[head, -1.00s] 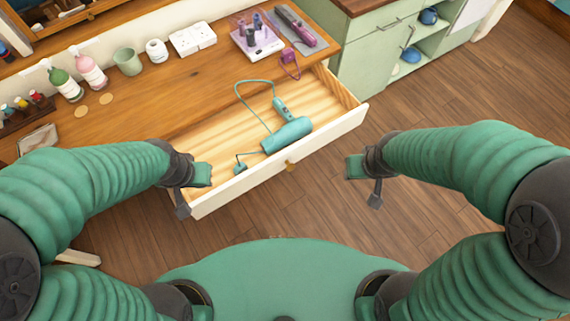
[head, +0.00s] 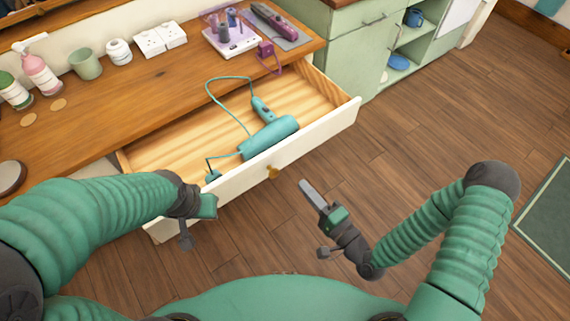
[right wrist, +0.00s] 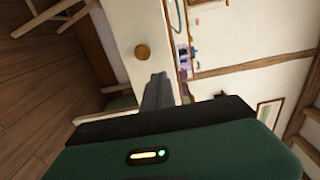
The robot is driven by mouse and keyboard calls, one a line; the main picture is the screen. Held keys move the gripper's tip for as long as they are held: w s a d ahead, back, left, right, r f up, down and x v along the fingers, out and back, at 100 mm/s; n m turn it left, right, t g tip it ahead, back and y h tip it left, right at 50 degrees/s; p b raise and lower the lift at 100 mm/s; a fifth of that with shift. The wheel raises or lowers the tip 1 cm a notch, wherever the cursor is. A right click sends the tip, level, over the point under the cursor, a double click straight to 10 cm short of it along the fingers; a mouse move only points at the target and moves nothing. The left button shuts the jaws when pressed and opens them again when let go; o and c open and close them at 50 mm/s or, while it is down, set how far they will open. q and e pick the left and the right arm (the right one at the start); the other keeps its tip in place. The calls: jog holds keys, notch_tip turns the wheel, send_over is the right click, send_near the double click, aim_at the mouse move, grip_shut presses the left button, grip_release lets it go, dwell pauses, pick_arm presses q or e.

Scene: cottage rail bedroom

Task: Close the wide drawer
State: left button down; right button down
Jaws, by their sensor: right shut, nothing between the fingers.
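The wide drawer (head: 318,130) is pulled out from under the wooden table top, with a white front and a brass knob (head: 272,172). A teal hair dryer (head: 268,137) with its cord lies inside it. My right gripper (head: 306,184) is shut and empty, in front of the drawer front and a little right of the knob, apart from it. In the right wrist view its fingers (right wrist: 157,88) point toward the white front, with the knob (right wrist: 142,51) just beyond. My left gripper (head: 208,205) is by the drawer's left front end; its fingers do not show clearly.
The table top (head: 150,90) carries bottles, a green cup (head: 86,64), white boxes and a tray of purple items (head: 232,38). A green cabinet (head: 358,50) stands right of the drawer.

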aim_at(278, 155)
jog(key=b+x, duration=0.1)
jog(key=x, duration=0.8)
jog(key=shift+w+a+f, duration=0.1)
jog(key=shift+w, duration=0.3)
jog(key=shift+w+a, duration=0.3)
